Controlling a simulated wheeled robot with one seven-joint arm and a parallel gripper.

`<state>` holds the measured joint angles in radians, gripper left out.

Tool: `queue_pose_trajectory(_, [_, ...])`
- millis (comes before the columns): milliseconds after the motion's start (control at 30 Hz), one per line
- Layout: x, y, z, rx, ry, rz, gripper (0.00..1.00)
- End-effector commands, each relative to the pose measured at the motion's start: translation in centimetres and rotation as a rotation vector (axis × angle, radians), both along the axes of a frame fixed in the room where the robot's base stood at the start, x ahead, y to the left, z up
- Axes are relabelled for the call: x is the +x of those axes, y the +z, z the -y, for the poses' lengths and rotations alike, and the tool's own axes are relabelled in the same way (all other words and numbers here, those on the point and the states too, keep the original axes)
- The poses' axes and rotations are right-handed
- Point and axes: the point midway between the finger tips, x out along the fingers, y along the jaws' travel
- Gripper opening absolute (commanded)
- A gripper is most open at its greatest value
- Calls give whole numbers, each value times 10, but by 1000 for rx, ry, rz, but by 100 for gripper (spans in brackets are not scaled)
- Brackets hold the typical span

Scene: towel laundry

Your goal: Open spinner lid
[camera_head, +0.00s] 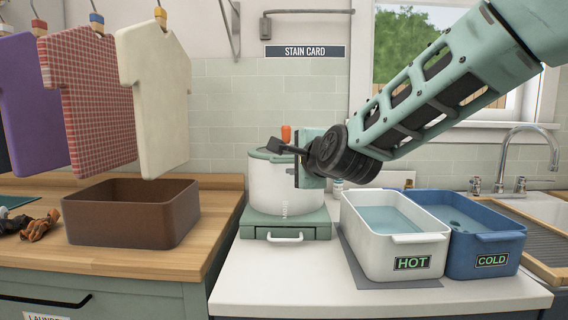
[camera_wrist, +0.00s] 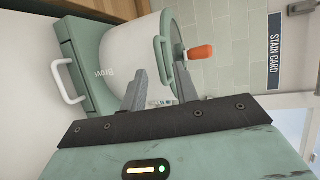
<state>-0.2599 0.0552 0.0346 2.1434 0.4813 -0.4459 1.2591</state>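The spinner (camera_head: 283,190) is a white drum on a green base at the middle of the head view. Its green lid (camera_head: 259,154) sits on top, apparently closed, with an orange knob (camera_head: 286,133) above it. My gripper (camera_head: 272,147) is at the lid's right side, with dark fingers reaching across the lid. In the wrist view the spinner (camera_wrist: 110,50) appears turned sideways. My gripper (camera_wrist: 160,70) has its two grey fingers spread apart. A green handle loop (camera_wrist: 158,48) shows between and beyond the fingertips; whether they touch it, I cannot tell.
A white HOT tub (camera_head: 372,245) and a blue COLD tub (camera_head: 487,262) of water stand right of the spinner. A brown bin (camera_head: 130,222) stands on the wooden counter at left, below hanging shirts (camera_head: 155,95). The white counter front (camera_head: 285,280) is clear.

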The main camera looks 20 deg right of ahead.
Motion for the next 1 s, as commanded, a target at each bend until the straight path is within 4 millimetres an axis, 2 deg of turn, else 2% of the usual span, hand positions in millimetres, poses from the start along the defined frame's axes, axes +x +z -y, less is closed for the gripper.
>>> queue_pose_trajectory(100, [24, -6, -2, -1, -1, -2, 30])
queue_pose_trajectory(300, [49, -11, -4, -1, -1, -2, 30])
queue_pose_trajectory(500, [58, -14, -5, -1, 0, -1, 30])
queue_pose_trajectory(733, [58, -14, -5, -1, 0, -1, 30])
queue_pose_trajectory(767, [58, -13, -5, -1, 0, -1, 25])
queue_pose_trajectory(833, [58, -14, -5, -1, 0, -1, 5])
queue_pose_trajectory(867, [58, -13, -5, -1, 0, -1, 0])
queue_pose_trajectory(1000, [58, -13, -5, -1, 1, -1, 0])
